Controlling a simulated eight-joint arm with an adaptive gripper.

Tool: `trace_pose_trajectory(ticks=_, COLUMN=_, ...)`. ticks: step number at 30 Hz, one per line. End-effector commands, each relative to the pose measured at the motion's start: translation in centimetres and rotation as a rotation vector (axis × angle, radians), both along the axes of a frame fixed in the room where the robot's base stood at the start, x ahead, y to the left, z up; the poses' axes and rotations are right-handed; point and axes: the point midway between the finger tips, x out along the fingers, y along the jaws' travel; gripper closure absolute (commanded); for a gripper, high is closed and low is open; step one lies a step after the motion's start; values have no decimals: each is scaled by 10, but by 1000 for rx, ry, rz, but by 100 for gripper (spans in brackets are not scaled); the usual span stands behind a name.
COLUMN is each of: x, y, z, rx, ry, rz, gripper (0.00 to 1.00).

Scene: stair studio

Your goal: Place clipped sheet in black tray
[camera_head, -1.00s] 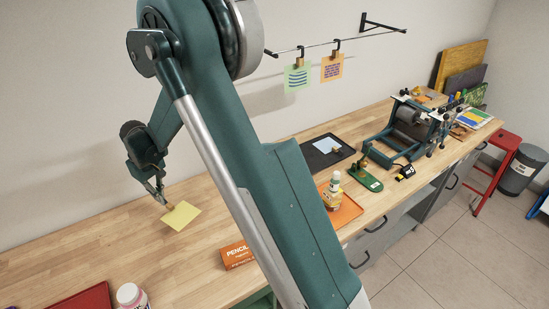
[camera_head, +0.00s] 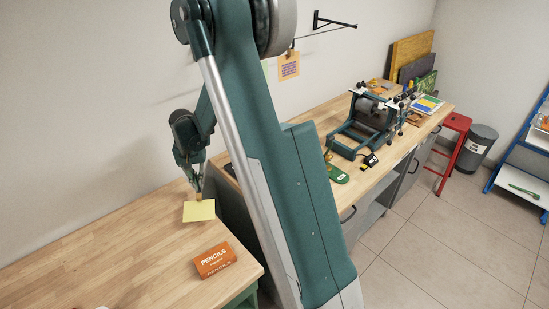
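A yellow sheet (camera_head: 199,211) hangs below my gripper (camera_head: 197,187), over the right part of the left wooden bench. A small brownish clip shows at its top edge, where the fingertips meet it. My gripper looks shut on this clip; the fingers are small and partly blend with it. The sheet appears a little above the bench top. The black tray (camera_head: 230,171) is almost wholly hidden behind my arm; only a dark corner shows just left of the arm, on the far bench.
An orange pencil box (camera_head: 214,260) lies near the left bench's right end. A dark gap separates the two benches. An orange sheet (camera_head: 289,66) hangs from the line.

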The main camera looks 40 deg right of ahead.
Motion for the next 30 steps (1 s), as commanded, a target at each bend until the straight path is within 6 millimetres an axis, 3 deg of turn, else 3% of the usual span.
trace_pose_trajectory(ticks=3, x=-12, y=-35, z=3, rx=-2, ry=3, rz=-152, gripper=100)
trace_pose_trajectory(ticks=15, x=-56, y=-135, z=11, rx=-6, ry=12, rz=-684, gripper=100)
trace_pose_trajectory(ticks=30, x=-116, y=-231, z=21, rx=-6, ry=27, rz=-1283, gripper=100)
